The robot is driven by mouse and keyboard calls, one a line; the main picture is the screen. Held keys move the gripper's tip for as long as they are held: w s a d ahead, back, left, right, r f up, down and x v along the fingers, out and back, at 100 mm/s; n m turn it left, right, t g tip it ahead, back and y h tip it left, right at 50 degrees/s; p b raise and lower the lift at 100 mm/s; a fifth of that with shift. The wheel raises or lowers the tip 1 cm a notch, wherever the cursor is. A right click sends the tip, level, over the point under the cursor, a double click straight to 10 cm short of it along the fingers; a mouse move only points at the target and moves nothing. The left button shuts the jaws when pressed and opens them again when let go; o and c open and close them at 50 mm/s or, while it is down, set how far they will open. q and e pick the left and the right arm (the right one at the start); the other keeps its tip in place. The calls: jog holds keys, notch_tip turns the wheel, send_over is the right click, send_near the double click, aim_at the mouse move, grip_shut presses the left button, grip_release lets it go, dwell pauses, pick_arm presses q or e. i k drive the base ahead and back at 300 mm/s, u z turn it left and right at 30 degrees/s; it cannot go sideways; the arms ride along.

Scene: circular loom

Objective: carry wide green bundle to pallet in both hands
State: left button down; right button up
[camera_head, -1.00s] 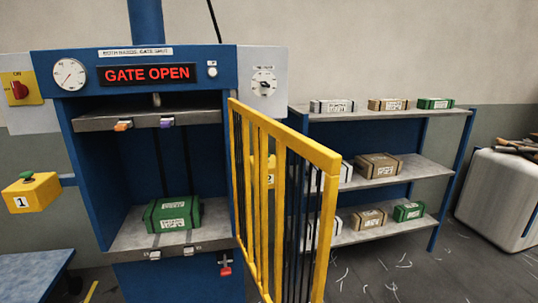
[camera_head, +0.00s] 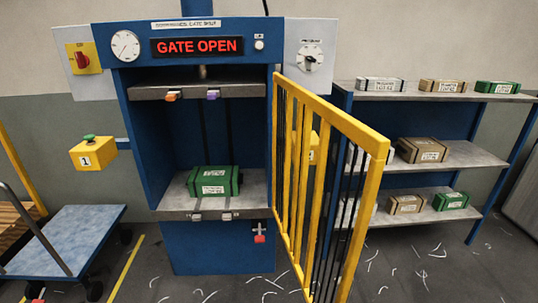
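The wide green bundle (camera_head: 213,181) lies on the lower plate (camera_head: 173,204) of the blue press. It has a white label on its front and dark bands around it. Smaller green bundles sit on the shelf at right, one on the top board (camera_head: 497,87) and one on the bottom board (camera_head: 450,201). Wooden slats (camera_head: 14,222) show at the far left edge; I cannot tell whether they are the pallet. Neither of my grippers is in view.
The yellow barred gate (camera_head: 335,125) stands open at the press's right side, jutting toward me. The press display (camera_head: 197,46) reads GATE OPEN. A blue flat cart (camera_head: 72,240) stands at left. A yellow button box (camera_head: 93,154) sticks out left of the press. White scraps litter the floor.

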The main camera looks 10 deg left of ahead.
aim_at(214, 180)
jog(key=k, duration=0.6)
jog(key=u, duration=0.55)
jog(key=i, duration=0.7)
jog(key=u, duration=0.85)
jog(key=i, duration=1.85)
jog(key=z, duration=0.35)
